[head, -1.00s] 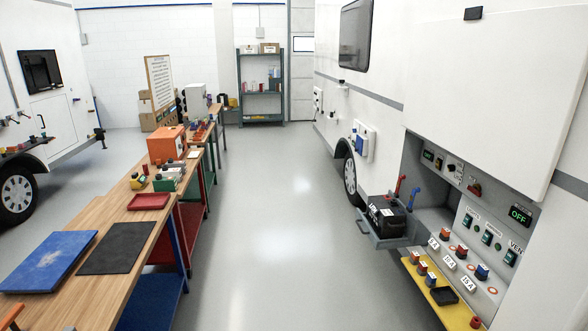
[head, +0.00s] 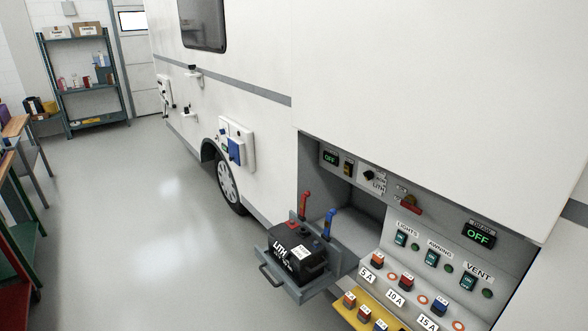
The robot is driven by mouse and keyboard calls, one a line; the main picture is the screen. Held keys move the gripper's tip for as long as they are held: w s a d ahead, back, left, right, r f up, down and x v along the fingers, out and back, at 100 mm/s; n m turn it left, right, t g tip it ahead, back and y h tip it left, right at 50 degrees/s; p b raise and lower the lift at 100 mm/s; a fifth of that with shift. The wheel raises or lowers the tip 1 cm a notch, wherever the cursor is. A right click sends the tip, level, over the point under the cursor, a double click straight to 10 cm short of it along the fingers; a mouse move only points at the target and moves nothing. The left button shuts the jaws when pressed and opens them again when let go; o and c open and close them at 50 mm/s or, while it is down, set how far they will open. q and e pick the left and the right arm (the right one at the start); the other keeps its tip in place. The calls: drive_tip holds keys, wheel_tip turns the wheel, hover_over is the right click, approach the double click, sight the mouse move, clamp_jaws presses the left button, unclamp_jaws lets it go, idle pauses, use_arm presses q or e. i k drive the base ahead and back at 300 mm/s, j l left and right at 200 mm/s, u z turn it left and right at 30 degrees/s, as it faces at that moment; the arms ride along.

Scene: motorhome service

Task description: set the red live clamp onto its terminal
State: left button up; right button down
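The red live clamp (head: 305,205) stands upright at the back of the pulled-out battery tray (head: 294,289), on the left. A blue clamp (head: 328,223) stands to its right. The black battery (head: 293,258), marked LITH, sits in the tray. A small red spot (head: 291,226), which looks like its red terminal, shows on the battery top near the red clamp. The red clamp appears apart from it, behind the battery. Neither of my grippers is in view.
The open locker holds a switch panel (head: 440,255) with OFF displays and several fuses. A yellow tray (head: 352,312) juts out below. Grey floor (head: 160,250) is clear left of the motorhome. Work tables stand at the left edge, shelves (head: 85,75) behind.

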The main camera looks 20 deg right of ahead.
sight(307, 194)
drive_tip(key=i+z, duration=0.25)
drive_tip(key=i, duration=0.2)
drive_tip(key=i+j+z, duration=0.25)
drive_tip(key=i, duration=0.2)
drive_tip(key=i+j+z, duration=0.15)
drive_tip(key=i+z, duration=0.15)
drive_tip(key=i, duration=0.15)
drive_tip(key=i+j+z, duration=0.25)
drive_tip(key=i+j, duration=0.1)
drive_tip(key=i, duration=0.05)
